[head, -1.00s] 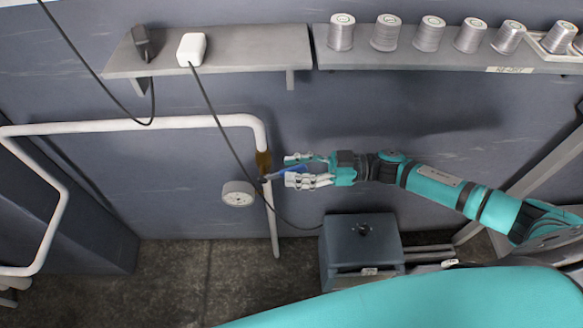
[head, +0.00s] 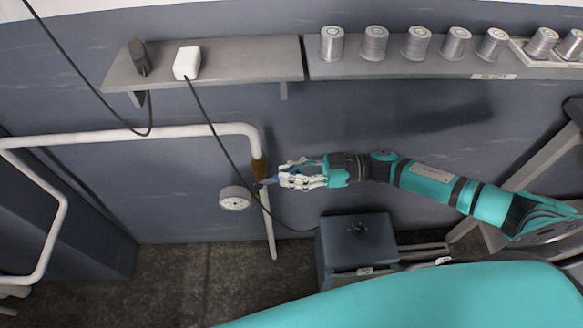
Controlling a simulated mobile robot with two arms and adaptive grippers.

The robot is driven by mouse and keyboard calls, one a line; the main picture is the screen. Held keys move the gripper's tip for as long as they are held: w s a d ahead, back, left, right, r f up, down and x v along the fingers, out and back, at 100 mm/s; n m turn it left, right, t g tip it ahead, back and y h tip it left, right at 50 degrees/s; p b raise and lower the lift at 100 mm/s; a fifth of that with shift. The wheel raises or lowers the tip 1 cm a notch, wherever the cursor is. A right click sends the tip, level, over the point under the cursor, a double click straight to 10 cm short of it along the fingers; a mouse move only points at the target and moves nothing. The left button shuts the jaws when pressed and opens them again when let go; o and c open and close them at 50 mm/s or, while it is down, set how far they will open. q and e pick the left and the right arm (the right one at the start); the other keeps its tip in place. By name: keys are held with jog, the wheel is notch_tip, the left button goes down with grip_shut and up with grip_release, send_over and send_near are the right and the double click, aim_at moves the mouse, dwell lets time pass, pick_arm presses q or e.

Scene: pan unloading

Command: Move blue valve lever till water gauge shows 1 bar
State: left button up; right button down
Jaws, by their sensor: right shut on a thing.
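The blue valve lever (head: 274,180) shows only as a small blue bit at the fingers of my right gripper (head: 290,177), which is shut on it. The rest of the lever is hidden by the fingers. The lever joins a brass-coloured valve (head: 258,169) on the white pipe's vertical run. The round white water gauge (head: 236,198) sits just left of the valve; its reading is too small to tell. My left gripper is not in view.
The white pipe (head: 130,137) runs along the wall. A thin black cable (head: 217,140) hangs from a white box (head: 187,62) and passes in front of the pipe. Shelves above hold several spools (head: 374,43). A dark grey box (head: 357,250) stands below my right arm.

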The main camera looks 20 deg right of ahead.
jog(key=shift+r, duration=0.25)
jog(key=shift+f, duration=0.2)
jog(key=c, duration=1.4)
grip_release()
jog(key=shift+a, duration=0.1)
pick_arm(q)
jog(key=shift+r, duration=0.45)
pick_arm(e)
jog(key=shift+o, duration=0.2)
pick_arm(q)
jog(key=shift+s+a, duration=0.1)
pick_arm(e)
jog(key=v, duration=1.2)
jog(key=shift+r, duration=0.15)
